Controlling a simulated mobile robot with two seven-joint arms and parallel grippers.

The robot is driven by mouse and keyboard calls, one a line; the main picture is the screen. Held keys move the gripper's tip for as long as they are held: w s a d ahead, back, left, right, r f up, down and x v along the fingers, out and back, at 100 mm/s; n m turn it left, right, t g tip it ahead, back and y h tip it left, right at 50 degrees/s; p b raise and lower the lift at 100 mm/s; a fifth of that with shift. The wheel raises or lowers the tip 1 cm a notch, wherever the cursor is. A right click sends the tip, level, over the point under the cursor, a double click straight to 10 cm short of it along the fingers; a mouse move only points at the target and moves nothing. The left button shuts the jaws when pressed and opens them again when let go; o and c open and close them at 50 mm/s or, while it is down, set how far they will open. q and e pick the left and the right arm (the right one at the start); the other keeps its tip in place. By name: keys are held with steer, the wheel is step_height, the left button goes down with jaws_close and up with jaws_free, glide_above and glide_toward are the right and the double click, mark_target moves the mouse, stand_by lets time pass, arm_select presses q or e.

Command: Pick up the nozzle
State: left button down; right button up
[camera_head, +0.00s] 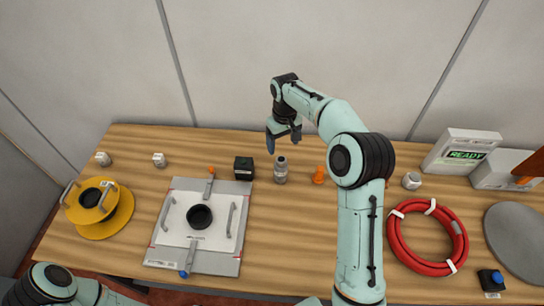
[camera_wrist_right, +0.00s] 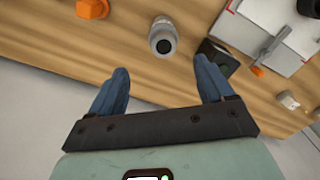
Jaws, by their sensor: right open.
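A grey, bottle-shaped part with a narrower dark-topped neck, which looks like the nozzle (camera_head: 281,173), stands upright on the wooden table near its back edge. In the right wrist view the nozzle (camera_wrist_right: 163,38) lies beyond the fingertips, roughly centred between them. My right gripper (camera_head: 284,139) is open and empty, above and behind the nozzle, not touching it. Its two blue fingers also show spread apart in the wrist view (camera_wrist_right: 164,78). Part of my left arm shows at the bottom left of the head view; its gripper is out of sight.
A black block (camera_head: 243,169) stands close left of the nozzle, and an orange part (camera_head: 319,175) stands to its right. A grey plate fixture (camera_head: 170,228) lies front left. A red hose coil (camera_head: 395,240) lies to the right. Bare table lies in front of the nozzle.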

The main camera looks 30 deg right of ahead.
mark_target(283, 159)
steer(key=f, duration=0.4)
steer(key=s+f, duration=0.1)
steer(key=f, duration=0.2)
steer(key=shift+b, duration=0.4)
steer(key=shift+w+f, duration=0.2)
steer(key=shift+f, duration=0.4)
steer(key=f, duration=0.5)
steer(key=shift+w+a, duration=0.15)
steer(key=shift+a, duration=0.15)
arm_select(q)
steer(key=shift+s+f, duration=0.45)
steer(key=shift+s, duration=0.3)
arm_select(e)
steer(key=shift+c, duration=0.3)
jaws_close()
steer(key=shift+r, duration=0.15)
